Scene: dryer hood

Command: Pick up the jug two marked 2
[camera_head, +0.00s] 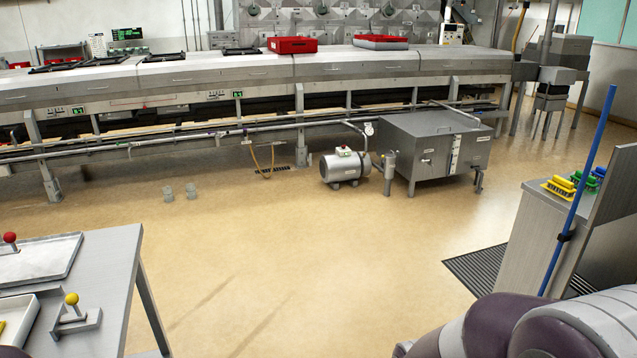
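No other jug is clearly visible. Part of my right arm fills the lower right corner, but its gripper is out of the picture. My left gripper is not in view.
A grey table (110,290) with trays and ball-topped handles stands at the lower left. A steel cabinet (545,225) with a blue pole (580,190) is at the right, beside a floor grate (478,268). A motor (345,167) and steel tank (430,145) stand ahead. The middle floor is clear.

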